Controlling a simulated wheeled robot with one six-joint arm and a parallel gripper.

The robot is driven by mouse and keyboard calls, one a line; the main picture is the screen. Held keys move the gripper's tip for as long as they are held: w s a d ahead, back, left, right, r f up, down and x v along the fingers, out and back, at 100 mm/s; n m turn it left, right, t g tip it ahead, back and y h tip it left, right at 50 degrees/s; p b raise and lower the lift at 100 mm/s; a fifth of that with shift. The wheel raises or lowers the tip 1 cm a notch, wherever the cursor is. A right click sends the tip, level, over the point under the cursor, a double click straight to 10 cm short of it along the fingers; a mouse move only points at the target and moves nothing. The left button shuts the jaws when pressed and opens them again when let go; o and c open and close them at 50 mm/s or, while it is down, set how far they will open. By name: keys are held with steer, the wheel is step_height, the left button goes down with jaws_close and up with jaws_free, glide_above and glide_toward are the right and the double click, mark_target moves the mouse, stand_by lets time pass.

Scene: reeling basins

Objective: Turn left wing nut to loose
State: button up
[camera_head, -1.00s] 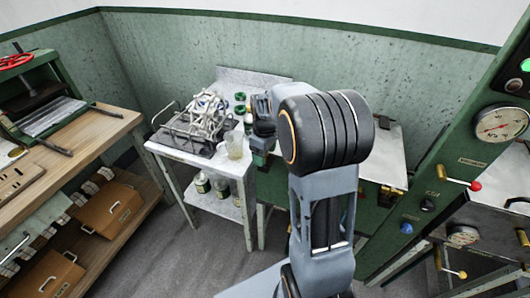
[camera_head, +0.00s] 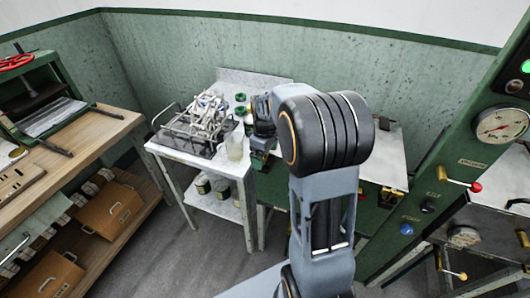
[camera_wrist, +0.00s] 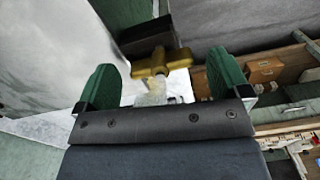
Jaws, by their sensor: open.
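A yellow, brass-like wing nut (camera_wrist: 161,63) sits just under a dark block (camera_wrist: 146,35) in the wrist view. My gripper (camera_wrist: 163,76) is open, with its two green-padded fingers on either side of the wing nut. Gaps show between the nut's wings and both pads, so neither finger appears to touch it. In the head view my gripper (camera_head: 262,118) is by the left end of the green bench, partly hidden behind my arm. The wing nut cannot be made out clearly there.
A white side table (camera_head: 180,155) with a metal rack (camera_head: 203,125) and a clear jar (camera_head: 235,146) stands close left of my gripper. The green bench (camera_head: 375,218) lies behind my arm. A gauge panel (camera_head: 465,150) stands at right, a wooden workbench (camera_head: 95,135) at left.

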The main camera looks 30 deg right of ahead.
steer(key=shift+r, duration=0.15)
step_height(320, 180, up, 14)
steer(key=shift+f, duration=0.2)
stand_by(0.7)
steer(key=s+a+f+m+t, duration=0.2)
steer(key=s+a+f+m, duration=0.1)
steer(key=s, duration=0.5)
steer(key=s+a+f+m+t, duration=0.1)
steer(key=s+a+f+m, duration=0.2)
steer(key=s+a, duration=0.3)
steer(key=shift+s+a+f+m+t, duration=0.2)
steer(key=shift+s+f+m+t, duration=0.15)
steer(key=shift+s, duration=0.7)
steer(key=shift+c, duration=0.4)
